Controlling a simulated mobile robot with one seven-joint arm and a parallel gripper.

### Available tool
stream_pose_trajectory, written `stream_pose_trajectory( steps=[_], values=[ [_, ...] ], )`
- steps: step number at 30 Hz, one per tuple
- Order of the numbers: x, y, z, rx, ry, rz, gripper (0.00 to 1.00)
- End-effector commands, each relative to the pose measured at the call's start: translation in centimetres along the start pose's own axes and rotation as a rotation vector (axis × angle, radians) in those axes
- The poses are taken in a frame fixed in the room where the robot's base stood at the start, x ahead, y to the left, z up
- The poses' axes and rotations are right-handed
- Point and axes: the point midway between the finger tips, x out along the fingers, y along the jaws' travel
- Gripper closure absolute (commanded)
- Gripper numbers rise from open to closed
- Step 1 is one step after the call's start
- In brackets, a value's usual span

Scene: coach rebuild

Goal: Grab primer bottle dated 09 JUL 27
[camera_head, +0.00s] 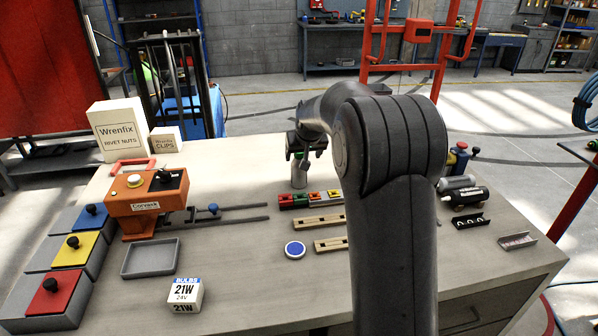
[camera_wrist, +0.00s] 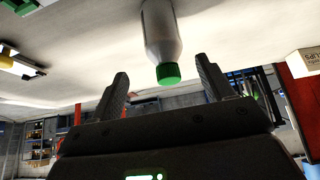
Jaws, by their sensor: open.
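A pale grey bottle (camera_head: 299,176) stands on the workbench near the middle of the head view, just below my gripper (camera_head: 304,152). In the wrist view the bottle (camera_wrist: 161,32) appears upside down, with its green cap (camera_wrist: 168,73) toward my gripper. My gripper is open, and its two fingers (camera_wrist: 161,68) show on either side of the cap with gaps. No date can be read on the bottle. A grey cylinder (camera_head: 457,182) and a black bottle-like thing (camera_head: 465,196) lie at the right of the bench; their labels cannot be read.
Coloured blocks (camera_head: 310,199) and wooden bars (camera_head: 318,222) lie in front of the bottle. An orange machine (camera_head: 146,203), a grey tray (camera_head: 151,258), a bulb box (camera_head: 185,295) and Wrenfix boxes (camera_head: 118,131) are on the left. My arm hides part of the bench's middle right.

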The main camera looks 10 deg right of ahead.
Motion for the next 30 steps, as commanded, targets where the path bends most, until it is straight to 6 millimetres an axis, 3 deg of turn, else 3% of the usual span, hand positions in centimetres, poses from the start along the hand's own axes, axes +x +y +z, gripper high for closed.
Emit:
stream_pose_trajectory(
  steps=[3,11,21,28,30],
  values=[
    [1.7,0.0,0.0,0.000,0.000,0.000,0.27],
    [3.2,-0.2,0.1,-0.001,0.000,0.000,0.27],
    [7.5,-0.6,0.3,-0.001,0.000,0.000,0.27],
    [7.7,-0.6,0.3,-0.001,0.001,0.000,0.27],
    [7.7,-0.6,0.3,-0.001,0.001,0.000,0.32]
  ],
)
